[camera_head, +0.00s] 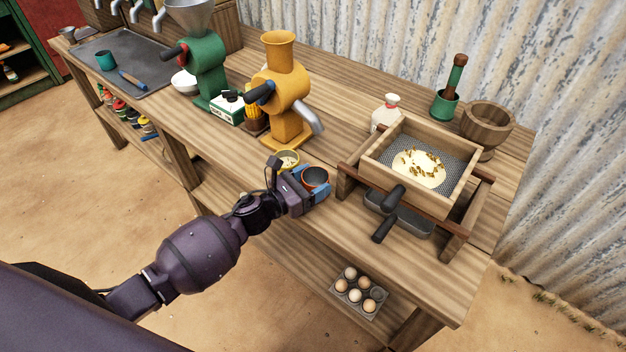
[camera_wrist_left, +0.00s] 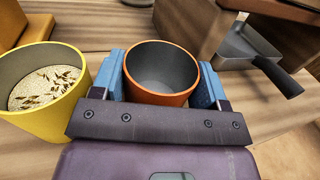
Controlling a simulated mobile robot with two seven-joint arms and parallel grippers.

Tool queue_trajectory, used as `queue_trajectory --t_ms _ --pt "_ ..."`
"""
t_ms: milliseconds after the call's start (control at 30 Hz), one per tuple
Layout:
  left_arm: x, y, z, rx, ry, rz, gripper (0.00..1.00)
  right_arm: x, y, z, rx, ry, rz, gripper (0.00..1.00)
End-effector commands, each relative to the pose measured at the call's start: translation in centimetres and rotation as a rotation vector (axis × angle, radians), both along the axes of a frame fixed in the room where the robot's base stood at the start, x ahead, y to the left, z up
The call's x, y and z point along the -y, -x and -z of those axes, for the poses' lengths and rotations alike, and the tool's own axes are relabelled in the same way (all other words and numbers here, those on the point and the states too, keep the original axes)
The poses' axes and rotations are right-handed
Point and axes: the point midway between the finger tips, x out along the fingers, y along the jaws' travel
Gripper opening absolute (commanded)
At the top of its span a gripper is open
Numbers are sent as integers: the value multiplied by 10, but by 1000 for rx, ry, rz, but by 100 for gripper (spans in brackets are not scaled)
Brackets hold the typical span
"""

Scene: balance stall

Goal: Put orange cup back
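The orange cup (camera_head: 315,177) stands upright on the wooden bench, near its front edge, in the head view. In the left wrist view the orange cup (camera_wrist_left: 160,72) looks empty, with a grey inside. My left gripper (camera_head: 314,182) is around it, with one blue finger on each side. In the left wrist view the fingers of the gripper (camera_wrist_left: 160,78) lie close against the cup's walls. A yellow cup (camera_head: 287,160) holding pale grain stands just left of the gripper; it also shows in the left wrist view (camera_wrist_left: 40,85). My right gripper is not in view.
A yellow mill (camera_head: 283,90) stands behind the cups. A wooden sieve frame (camera_head: 420,165) with pale flour rests on rails at right, above a grey pan (camera_head: 400,215). A white bottle (camera_head: 385,114) stands behind. An egg tray (camera_head: 358,291) sits on the lower shelf.

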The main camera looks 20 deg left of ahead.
Motion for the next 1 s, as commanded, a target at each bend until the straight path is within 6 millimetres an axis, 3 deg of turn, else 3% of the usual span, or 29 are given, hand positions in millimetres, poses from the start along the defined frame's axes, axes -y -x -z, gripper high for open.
queue_trajectory --t_ms 467,1000 --pt "0 0 -7 1 0 0 78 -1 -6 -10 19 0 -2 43" --pt "-55 79 -2 -3 -1 -1 78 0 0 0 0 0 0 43"
